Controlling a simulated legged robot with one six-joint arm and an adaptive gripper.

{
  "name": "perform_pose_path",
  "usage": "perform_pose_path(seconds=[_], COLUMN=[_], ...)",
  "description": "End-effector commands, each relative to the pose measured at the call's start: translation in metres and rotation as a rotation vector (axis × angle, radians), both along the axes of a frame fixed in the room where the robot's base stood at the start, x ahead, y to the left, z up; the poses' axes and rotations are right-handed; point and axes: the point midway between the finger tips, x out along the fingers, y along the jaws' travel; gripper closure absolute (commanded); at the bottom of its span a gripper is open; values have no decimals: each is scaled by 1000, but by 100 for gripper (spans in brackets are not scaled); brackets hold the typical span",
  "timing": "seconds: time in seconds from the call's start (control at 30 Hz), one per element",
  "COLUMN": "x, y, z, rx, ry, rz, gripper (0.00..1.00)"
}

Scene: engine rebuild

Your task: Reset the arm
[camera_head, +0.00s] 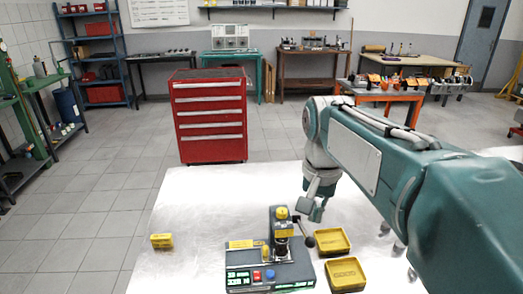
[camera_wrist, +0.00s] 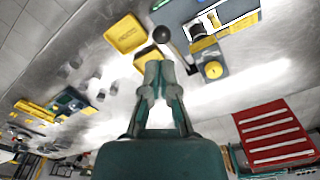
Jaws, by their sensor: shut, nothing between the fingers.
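My gripper (camera_head: 312,208) hangs above the white table (camera_head: 190,205), just behind and right of the small press-like machine (camera_head: 270,272). In the wrist view my gripper (camera_wrist: 160,68) has its two fingertips together with nothing between them. The machine has a yellow cap (camera_head: 282,213) on its post, a lever with a dark ball knob (camera_wrist: 161,34), and red and blue buttons in front. The knob appears just beyond my fingertips in the wrist view; I cannot tell the exact gap.
Two yellow trays (camera_head: 332,241) (camera_head: 345,274) stand right of the machine. A small yellow box (camera_head: 162,240) sits at the table's left. The table's left part is mostly clear. A red drawer cabinet (camera_head: 210,118) stands behind the table, with workbenches along the back wall.

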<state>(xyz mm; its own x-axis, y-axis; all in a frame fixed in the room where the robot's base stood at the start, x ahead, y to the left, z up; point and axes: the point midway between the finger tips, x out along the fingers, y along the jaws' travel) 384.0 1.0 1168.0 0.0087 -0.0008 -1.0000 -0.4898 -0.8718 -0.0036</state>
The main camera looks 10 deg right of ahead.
Motion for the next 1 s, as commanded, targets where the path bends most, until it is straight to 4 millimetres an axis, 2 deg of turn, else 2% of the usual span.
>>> perform_pose_path(seconds=[0.27, 0.5, 0.6, 0.73, 1.0], x=[-57, -108, -122, -131, -133], y=[0, 0, 0, 0, 0], z=[-11, -39, -51, -61, -63], rx=[-20, -75, -102, -123, -128], ry=[-185, -366, -423, -464, -471], rz=[190, 383, 445, 492, 503], gripper=[100, 100, 100, 100, 100])
